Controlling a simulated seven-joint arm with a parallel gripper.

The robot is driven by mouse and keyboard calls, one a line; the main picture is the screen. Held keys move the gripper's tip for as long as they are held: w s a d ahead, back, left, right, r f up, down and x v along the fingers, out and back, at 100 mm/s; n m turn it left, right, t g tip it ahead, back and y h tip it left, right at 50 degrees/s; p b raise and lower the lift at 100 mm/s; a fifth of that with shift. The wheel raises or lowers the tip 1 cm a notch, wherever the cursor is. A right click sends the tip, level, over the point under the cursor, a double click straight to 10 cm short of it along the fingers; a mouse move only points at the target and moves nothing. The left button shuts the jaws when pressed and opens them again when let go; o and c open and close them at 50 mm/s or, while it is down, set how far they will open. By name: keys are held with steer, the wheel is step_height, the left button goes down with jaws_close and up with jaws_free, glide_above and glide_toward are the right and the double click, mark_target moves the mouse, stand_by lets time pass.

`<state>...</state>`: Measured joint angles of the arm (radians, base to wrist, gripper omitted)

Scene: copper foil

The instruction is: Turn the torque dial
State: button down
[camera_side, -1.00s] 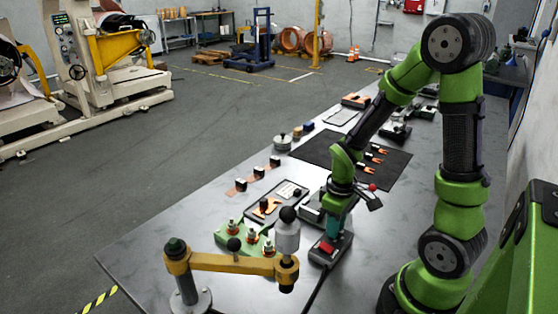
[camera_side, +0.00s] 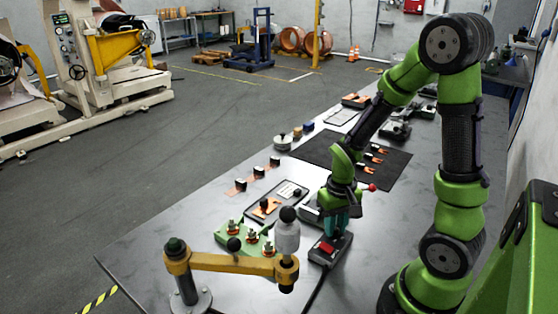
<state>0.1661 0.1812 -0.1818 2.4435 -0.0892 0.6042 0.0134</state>
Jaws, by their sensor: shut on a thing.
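My gripper (camera_side: 337,232) points straight down, with its teal fingers low over a dark box (camera_side: 318,257) on the table. The box has a red patch (camera_side: 326,246) on its top, just in front of the fingers. The fingers are shut on what seems to be the torque dial on the box. The dial itself is hidden between and behind the fingers, so its angle cannot be read.
A yellow jib arm (camera_side: 225,262) with a grey cylinder (camera_side: 287,236) stands at the front left, close to the box. A green fixture (camera_side: 232,229) and a tray (camera_side: 290,190) lie to the left. A black mat (camera_side: 310,150) lies behind. Bare table is at the left.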

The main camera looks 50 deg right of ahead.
stand_by(0.4)
steer(key=c, duration=0.9)
jaws_free()
steer(key=shift+c, duration=0.2)
steer(key=shift+r, duration=0.15)
step_height(320, 180, up, 17)
steer(key=shift+w+f, duration=0.1)
steer(key=shift+f, duration=0.1)
steer(key=a+r+n+t+y, duration=0.1)
steer(key=a+r+t, duration=0.1)
steer(key=a, duration=0.4)
steer(key=s+a+r+n+t+y, duration=0.1)
steer(key=a+r+t, duration=0.1)
steer(key=a+t, duration=0.3)
steer(key=shift+a+r+n, duration=0.25)
steer(key=shift+a+n, duration=0.05)
steer(key=shift+a, duration=0.2)
